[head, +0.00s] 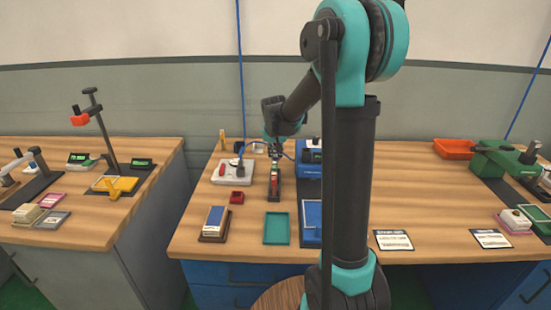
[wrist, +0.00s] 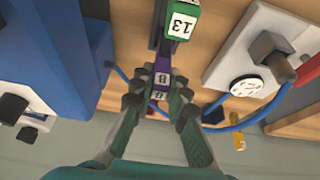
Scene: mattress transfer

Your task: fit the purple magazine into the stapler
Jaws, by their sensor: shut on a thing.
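My gripper (wrist: 160,102) points down over the back part of the middle table; in the head view it is small (head: 275,156). The magazine lies in line with a dark narrow holder or rail, which carries a green block marked 13 (wrist: 182,22). This dark upright assembly, seemingly the stapler (head: 274,188), stands below my gripper in the head view. Whether the magazine is seated in it or just above it, I cannot tell. The fingers hide the magazine's sides.
A white device (head: 234,172) with a knob and blue hose stands left of my gripper, a blue machine (head: 309,172) close on its right.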

